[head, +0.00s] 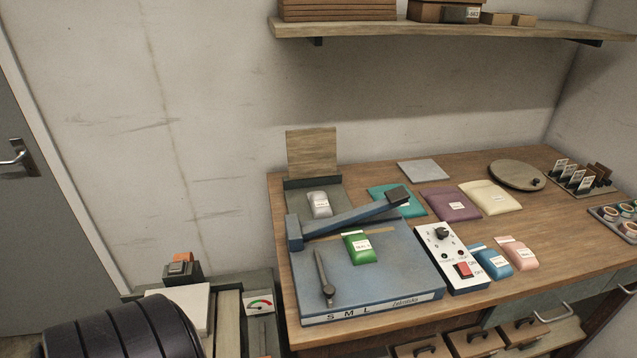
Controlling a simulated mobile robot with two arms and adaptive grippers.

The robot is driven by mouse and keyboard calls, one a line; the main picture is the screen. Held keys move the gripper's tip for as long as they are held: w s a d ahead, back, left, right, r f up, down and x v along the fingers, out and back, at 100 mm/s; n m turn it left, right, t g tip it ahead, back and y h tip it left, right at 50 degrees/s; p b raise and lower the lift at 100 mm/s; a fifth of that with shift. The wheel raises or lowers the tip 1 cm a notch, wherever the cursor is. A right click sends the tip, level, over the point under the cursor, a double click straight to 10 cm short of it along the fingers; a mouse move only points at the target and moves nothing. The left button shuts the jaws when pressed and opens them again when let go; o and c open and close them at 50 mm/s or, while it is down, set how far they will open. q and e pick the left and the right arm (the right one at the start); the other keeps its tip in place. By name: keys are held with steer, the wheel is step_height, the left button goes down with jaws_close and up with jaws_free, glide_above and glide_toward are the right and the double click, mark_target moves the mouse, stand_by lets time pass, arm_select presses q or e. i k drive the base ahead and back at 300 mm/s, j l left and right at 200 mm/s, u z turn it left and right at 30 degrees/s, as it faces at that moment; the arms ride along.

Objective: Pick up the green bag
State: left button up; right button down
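The green bag (362,252) is small, with a white label. It lies on the flat blue-grey plate of a device (390,283) marked S M L, below the device's long blue arm (350,217). A larger teal bag (383,196) lies behind that arm and is partly hidden by it. Neither of my grippers is in view.
Purple (452,204) and cream (490,197) bags lie on the wooden table, with small blue (491,262) and pink (518,254) bags nearer. A white control box (452,262) stands right of the device. A shelf (440,31) overhangs the back. A black ribbed part blocks the lower left.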

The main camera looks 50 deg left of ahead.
mark_target(361, 252)
steer(key=u, duration=1.2)
steer(key=i+l+u, duration=0.15)
steer(key=i+l, duration=0.05)
steer(key=l, duration=0.1)
